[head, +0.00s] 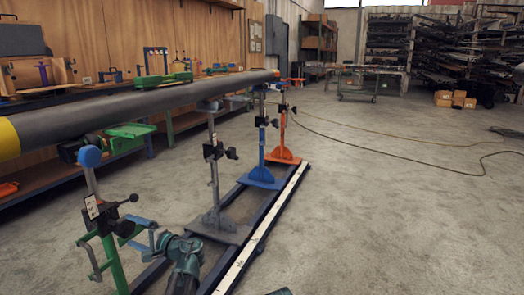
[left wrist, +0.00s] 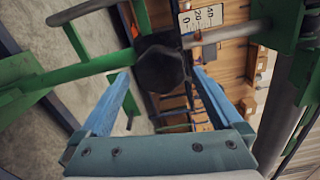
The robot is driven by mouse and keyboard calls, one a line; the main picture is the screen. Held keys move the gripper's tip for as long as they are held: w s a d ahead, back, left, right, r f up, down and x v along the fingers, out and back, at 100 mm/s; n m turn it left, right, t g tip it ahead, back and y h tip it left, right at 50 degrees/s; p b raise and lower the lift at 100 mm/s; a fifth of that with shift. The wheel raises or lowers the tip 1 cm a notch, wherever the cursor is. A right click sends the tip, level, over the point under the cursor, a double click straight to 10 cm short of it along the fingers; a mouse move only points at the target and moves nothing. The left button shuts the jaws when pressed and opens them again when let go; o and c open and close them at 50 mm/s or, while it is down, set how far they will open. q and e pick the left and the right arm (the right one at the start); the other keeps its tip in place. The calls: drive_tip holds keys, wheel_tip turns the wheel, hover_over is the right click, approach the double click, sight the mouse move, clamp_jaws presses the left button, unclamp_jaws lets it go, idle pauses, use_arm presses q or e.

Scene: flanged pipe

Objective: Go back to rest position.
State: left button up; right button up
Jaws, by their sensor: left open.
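My left gripper (head: 134,236) is low at the left of the head view, its light blue fingers beside the green pipe stand (head: 113,262). In the left wrist view the gripper (left wrist: 161,76) is open, its fingers apart. A black knob-like part (left wrist: 160,62) of the stand shows beyond and between the fingertips; I cannot tell whether they touch it. The long dark grey pipe (head: 150,102), with a yellow band at the near end, lies across the stands.
A grey stand (head: 214,180), a blue stand (head: 262,150) and an orange stand (head: 283,135) stand in line along a floor rail (head: 262,226). A workbench (head: 60,182) runs along the left wall. Cables (head: 420,160) lie on the otherwise open concrete floor at the right.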

sight(120, 225)
use_arm(q)
drive_tip(key=v, duration=0.8)
drive_tip(key=x, duration=1.5)
drive_tip(key=shift+s+d+m, duration=0.1)
drive_tip(key=shift+d+m, duration=0.1)
drive_tip(key=shift+m, duration=0.8)
drive_tip(key=m, duration=0.5)
drive_tip(key=shift+r, duration=0.1)
drive_tip(key=m, duration=0.4)
drive_tip(key=shift+m, duration=1.7)
